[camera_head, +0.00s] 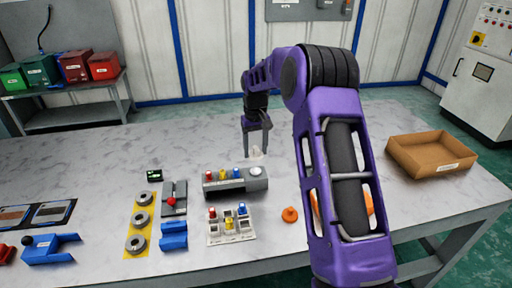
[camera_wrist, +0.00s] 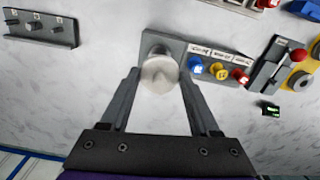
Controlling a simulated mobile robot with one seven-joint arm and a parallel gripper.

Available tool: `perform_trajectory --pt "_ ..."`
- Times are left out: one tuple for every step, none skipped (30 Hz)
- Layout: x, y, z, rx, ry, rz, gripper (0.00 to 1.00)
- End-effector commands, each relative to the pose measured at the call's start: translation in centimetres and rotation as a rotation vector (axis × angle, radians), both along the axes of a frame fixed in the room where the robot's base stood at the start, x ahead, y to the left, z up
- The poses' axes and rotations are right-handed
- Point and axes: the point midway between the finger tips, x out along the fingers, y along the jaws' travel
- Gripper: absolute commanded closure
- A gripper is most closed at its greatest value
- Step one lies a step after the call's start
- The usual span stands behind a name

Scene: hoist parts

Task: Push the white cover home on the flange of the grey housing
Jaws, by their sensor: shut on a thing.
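The white cover (camera_wrist: 160,74) is a round pale piece between the fingertips of my gripper (camera_wrist: 160,78) in the wrist view. My gripper is shut on it. In the head view my gripper (camera_head: 257,128) points down behind the housing, with the small white cover (camera_head: 256,153) at its tips. The grey housing (camera_head: 224,188) is a long box with red, yellow and blue buttons. In the wrist view the cover hides the flange on the housing (camera_wrist: 178,46).
A button tray (camera_head: 230,226) and an orange knob (camera_head: 290,214) lie in front of the housing. A lever unit (camera_head: 174,200) and a yellow strip with rings (camera_head: 140,222) are to the left. A cardboard box (camera_head: 430,152) stands right. The table behind the housing is mostly clear.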

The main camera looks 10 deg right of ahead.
Motion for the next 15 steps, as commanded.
perform_trajectory --pt "0.0 0.0 -0.5 0.001 0.002 0.000 0.87" --pt "0.0 0.0 -0.7 0.001 0.002 -0.001 0.87" --pt "-0.1 0.0 -1.1 0.001 0.001 -0.001 0.87" --pt "-0.1 0.0 -1.3 0.001 0.001 -0.001 0.87" --pt "-0.1 0.0 -1.7 0.001 0.001 -0.001 0.87" --pt "-0.1 0.0 -2.2 0.001 0.002 -0.001 0.87" --pt "-0.1 0.0 -2.5 0.001 0.002 -0.001 0.87" --pt "-0.1 0.0 -2.8 0.001 0.002 -0.001 0.87" --pt "-0.1 0.0 -3.2 0.001 0.001 -0.001 0.87" --pt "-0.1 0.0 -3.5 0.001 0.001 -0.001 0.87" --pt "-0.1 0.0 -3.8 0.001 0.001 -0.001 0.87" --pt "-0.1 0.0 -4.3 0.001 0.001 -0.001 0.87" --pt "-0.1 0.0 -4.6 0.001 0.001 -0.001 0.87" --pt "-0.1 0.0 -4.8 0.001 0.001 -0.001 0.87" --pt "0.0 0.0 -5.1 0.001 0.000 -0.001 0.87"
